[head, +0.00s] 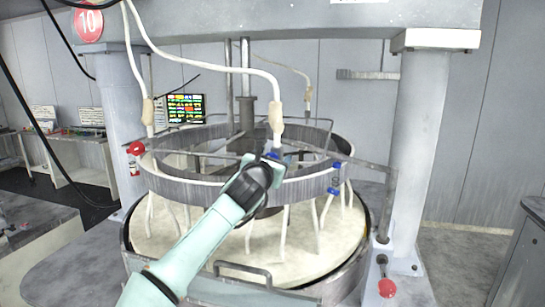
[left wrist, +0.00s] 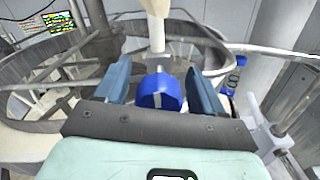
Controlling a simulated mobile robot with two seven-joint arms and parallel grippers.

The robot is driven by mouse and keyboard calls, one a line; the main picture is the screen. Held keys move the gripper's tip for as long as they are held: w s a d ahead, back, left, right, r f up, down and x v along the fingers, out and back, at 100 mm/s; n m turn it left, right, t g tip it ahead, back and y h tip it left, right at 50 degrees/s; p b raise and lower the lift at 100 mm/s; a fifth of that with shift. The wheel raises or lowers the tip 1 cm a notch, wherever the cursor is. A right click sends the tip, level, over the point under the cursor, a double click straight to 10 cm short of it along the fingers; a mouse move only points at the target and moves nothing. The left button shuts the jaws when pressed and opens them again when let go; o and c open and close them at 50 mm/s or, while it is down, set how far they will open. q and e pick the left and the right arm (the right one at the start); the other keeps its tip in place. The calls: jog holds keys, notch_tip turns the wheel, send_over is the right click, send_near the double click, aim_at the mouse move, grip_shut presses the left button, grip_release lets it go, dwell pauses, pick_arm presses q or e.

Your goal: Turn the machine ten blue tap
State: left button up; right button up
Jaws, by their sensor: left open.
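Machine ten carries a red round sign with the number 10 (head: 89,24) at the upper left of the head view. A blue tap (left wrist: 160,92) sits between the two fingers of my left gripper (left wrist: 160,88) in the left wrist view. The fingers are open, one on each side of the tap, with a gap on both sides. A white hose fitting rises above the tap. In the head view my left gripper (head: 262,172) reaches the ring's front rim and mostly hides this tap. My right gripper is not in view.
The metal ring (head: 185,190) stands above the pale round platen (head: 180,235), with several white tubes hanging down. Another blue tap (head: 334,190) is on the rim to the right. A thick grey column (head: 418,140) stands at the right.

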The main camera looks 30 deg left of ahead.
pick_arm(q)
jog(key=shift+s, duration=0.1)
jog(key=c, duration=1)
jog(key=shift+r+m, duration=0.1)
jog(key=shift+m, duration=0.4)
jog(key=shift+c, duration=0.2)
jog(key=shift+s+d+m, duration=0.1)
jog(key=shift+m, duration=3.8)
jog(key=shift+r, duration=0.1)
jog(key=o, duration=1)
jog(key=shift+o, duration=0.2)
